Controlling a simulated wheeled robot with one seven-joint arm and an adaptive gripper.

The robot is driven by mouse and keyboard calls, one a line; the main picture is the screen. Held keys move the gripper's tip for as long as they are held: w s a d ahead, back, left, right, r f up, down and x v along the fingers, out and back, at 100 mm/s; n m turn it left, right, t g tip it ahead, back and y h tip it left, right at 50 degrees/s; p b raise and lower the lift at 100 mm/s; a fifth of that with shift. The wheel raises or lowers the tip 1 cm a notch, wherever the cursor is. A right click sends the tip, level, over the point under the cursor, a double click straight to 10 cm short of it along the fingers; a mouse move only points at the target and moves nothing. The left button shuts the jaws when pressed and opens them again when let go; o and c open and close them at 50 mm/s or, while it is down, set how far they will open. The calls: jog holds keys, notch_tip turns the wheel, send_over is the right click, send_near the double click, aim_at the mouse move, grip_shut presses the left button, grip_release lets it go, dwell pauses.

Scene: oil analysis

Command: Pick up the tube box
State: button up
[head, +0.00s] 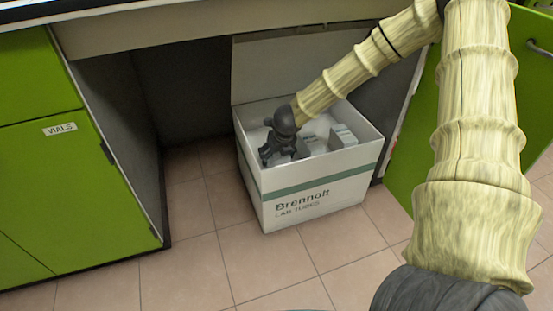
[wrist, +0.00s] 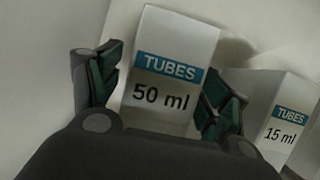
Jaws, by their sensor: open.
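A white tube box (wrist: 172,55) with a teal band, reading "TUBES 50 ml", stands inside a large open carton in the wrist view. My gripper (wrist: 160,90) is open, with one finger on each side of this box; I cannot tell whether either finger touches it. A second white tube box (wrist: 285,115), reading "TUBES 15 ml", is just right of the right finger. In the head view my gripper (head: 285,152) reaches into the left part of the carton and hides the 50 ml box. White boxes (head: 342,135) show at the carton's right side.
The white carton (head: 320,192), marked "Brennoit LAB TUBES", stands on the tiled floor under a bench (head: 170,25), its back flap up. A green cabinet (head: 75,190) labelled "VIALS" is to the left. An open green door (head: 415,130) is to the right. Floor in front is clear.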

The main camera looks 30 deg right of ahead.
jog(key=shift+f, duration=0.1)
jog(key=shift+c, duration=0.2)
jog(key=c, duration=1.2)
jog(key=shift+r, duration=0.2)
